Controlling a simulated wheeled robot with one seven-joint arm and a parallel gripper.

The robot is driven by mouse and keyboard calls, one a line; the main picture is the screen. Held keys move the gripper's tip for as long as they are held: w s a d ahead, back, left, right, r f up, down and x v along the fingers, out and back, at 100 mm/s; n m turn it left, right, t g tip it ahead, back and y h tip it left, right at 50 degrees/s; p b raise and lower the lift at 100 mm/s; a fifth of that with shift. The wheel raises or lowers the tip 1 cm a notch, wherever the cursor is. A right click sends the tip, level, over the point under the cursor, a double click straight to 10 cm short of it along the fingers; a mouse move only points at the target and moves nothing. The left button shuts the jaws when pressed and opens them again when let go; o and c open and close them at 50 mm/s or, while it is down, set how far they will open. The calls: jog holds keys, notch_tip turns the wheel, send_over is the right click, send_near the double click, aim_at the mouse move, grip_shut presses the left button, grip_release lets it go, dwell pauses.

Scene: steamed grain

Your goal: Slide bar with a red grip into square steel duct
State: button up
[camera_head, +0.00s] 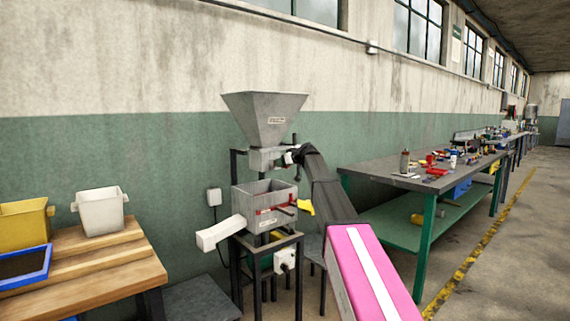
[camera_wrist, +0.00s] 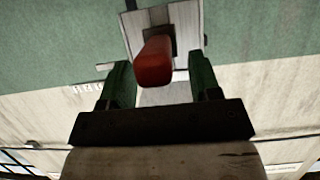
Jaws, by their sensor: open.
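In the wrist view a red grip (camera_wrist: 153,63) points toward the camera, in front of the dark square mouth of a pale grey duct (camera_wrist: 134,32). Any bar behind the grip is hidden. My gripper (camera_wrist: 162,82) is open, with one green finger on each side of the grip's near end; gaps show on both sides. In the head view the grey steel duct (camera_head: 262,159) sits under a hopper, and my dark wrist (camera_head: 304,154) reaches its right side. A small patch of red shows there; the fingertips are too small to make out.
The grey hopper (camera_head: 265,117) stands above an open grey box (camera_head: 264,204) with a red bar and a yellow handle (camera_head: 306,207). A white chute (camera_head: 221,233) juts left. A wooden table (camera_head: 95,270) with bins stands left, a cluttered workbench (camera_head: 410,174) right.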

jog(key=v, duration=1)
jog(key=s+f+m+g+h, duration=0.1)
jog(key=s+f+g, duration=0.1)
jog(key=s+f, duration=0.65)
jog(key=s+d+f+m+g+h, duration=0.15)
jog(key=s+f, duration=0.25)
jog(key=f, duration=1)
jog(key=s+f+m+g+h, duration=0.1)
jog(key=s+f+g, duration=0.1)
jog(key=s+f, duration=0.65)
jog(key=s+d+f+m+g+h, duration=0.2)
jog(key=s+f, duration=0.9)
jog(key=s, duration=0.1)
jog(key=s+d+f+m+g+h, duration=0.1)
jog(key=s+d+f+g+h, duration=0.1)
jog(key=s+f, duration=0.8)
jog(key=shift+s+f+m+g, duration=0.4)
jog(key=shift+s+g, duration=0.35)
jog(key=shift+s, duration=0.2)
jog(key=shift+h, duration=0.25)
